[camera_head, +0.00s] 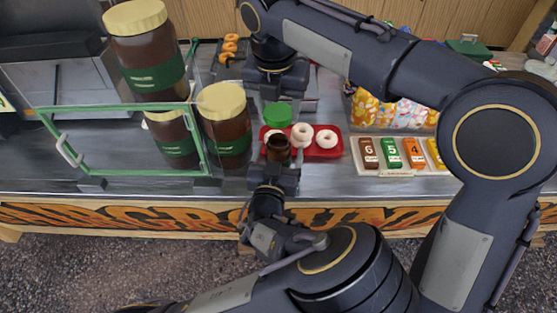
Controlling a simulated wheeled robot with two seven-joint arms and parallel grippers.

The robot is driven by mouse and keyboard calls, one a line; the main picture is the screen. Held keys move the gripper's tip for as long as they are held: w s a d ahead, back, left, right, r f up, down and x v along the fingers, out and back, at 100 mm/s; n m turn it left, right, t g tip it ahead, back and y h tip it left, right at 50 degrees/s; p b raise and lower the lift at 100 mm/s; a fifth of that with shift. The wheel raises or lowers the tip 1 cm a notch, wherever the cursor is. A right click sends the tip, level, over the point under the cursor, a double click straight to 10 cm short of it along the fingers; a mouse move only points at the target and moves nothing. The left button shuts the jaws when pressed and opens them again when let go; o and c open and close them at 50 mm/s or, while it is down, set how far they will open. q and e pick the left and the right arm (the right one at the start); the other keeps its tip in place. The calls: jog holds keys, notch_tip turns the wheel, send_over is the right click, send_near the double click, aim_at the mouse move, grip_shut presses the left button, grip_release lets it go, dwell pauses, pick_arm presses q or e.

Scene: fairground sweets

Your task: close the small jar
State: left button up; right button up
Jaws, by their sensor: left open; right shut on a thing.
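The small jar (278,151) is brown and stands upright in front of the red tray, its dark open mouth facing up. My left gripper (277,165) is open at the near side of the jar, with its fingers around the jar's lower part; whether they touch it cannot be told. The green lid (278,114) is up behind and above the jar, apart from it. My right gripper (278,98) comes down from above and is shut on the lid. The lid's far side is partly hidden by this gripper.
A red tray (325,152) with white ring doughnuts lies just behind and right of the jar. Large brown jars with cream lids (222,100) stand left, by a green-framed glass case (120,112). Numbered cards (390,153) lie right. The counter's front edge is close.

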pick_arm(q)
jog(key=shift+w, duration=0.65)
jog(key=shift+c, duration=0.4)
jog(key=c, duration=1.4)
pick_arm(e)
send_over(279, 140)
jog(key=shift+s+a+f, duration=0.1)
jog(key=shift+f, duration=1.15)
jog(key=shift+s+f, duration=0.1)
jog(key=shift+f, duration=1.15)
jog(key=shift+f, duration=0.9)
jog(key=shift+f, duration=0.5)
